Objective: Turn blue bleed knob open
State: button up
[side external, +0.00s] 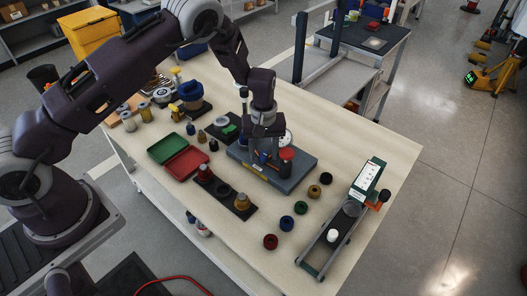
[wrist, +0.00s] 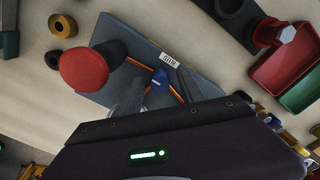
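A red-topped dark cylinder (side external: 287,154) stands on the plate close to my gripper; a dial gauge (side external: 287,137) is behind. A green and red open case (side external: 184,161) lies left. Several loose rings and a grey stand (side external: 331,240) are at front right.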

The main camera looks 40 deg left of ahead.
aim_at(263, 154)
notch_tip(263, 154, up, 7)
jog(key=shift+r, duration=0.2)
jog(key=s+r+m+t, duration=0.1)
jog(key=s+r, duration=0.2)
jog(key=r, duration=0.4)
jog(key=s+r+m+h, duration=0.1)
jog(key=s+r, duration=0.2)
jog(key=r, duration=0.4)
jog(key=s+r+m+t, duration=0.1)
jog(key=s+r, duration=0.2)
jog(key=r, duration=0.4)
jog(key=s+a+r+m+t, duration=0.1)
jog(key=s+r+m, duration=0.2)
jog(key=s, duration=0.8)
jog(key=s+a+r+m+t+y, duration=0.1)
jog(key=s+r+m+t, duration=0.1)
jog(key=s, duration=1)
jog(key=shift+r+m+t, duration=0.3)
jog(key=shift+r+m, duration=0.2)
jog(key=shift+m, duration=0.1)
jog(key=shift+w, duration=0.1)
